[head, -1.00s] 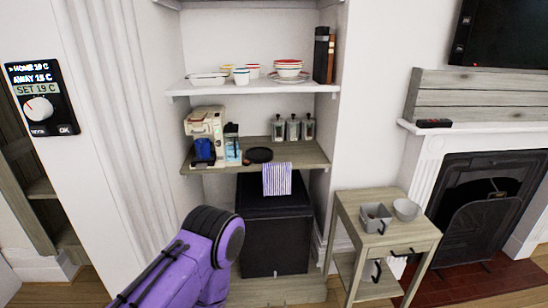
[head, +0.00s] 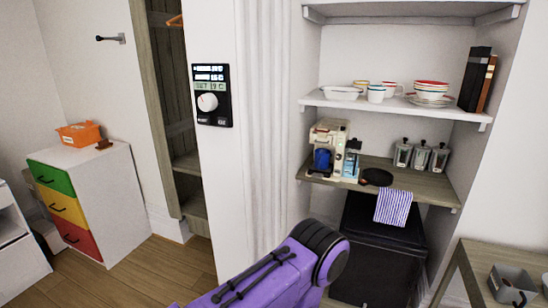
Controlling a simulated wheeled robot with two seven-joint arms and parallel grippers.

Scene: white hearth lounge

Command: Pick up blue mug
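The blue mug (head: 322,159) sits in the cream coffee machine (head: 329,134) at the left end of the wooden shelf in the alcove. It is small in view, and I cannot make out its handle. A purple link of my arm reaches up from the bottom of the head view, below the shelf and apart from the mug. Neither of my grippers shows.
The wooden shelf (head: 425,184) also holds a black round plate (head: 377,177), several glass jars (head: 421,155) and a striped towel (head: 393,207). A black fridge-like box (head: 376,262) stands below. A side table (head: 480,262) is at right, a drawer cabinet (head: 115,187) at left.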

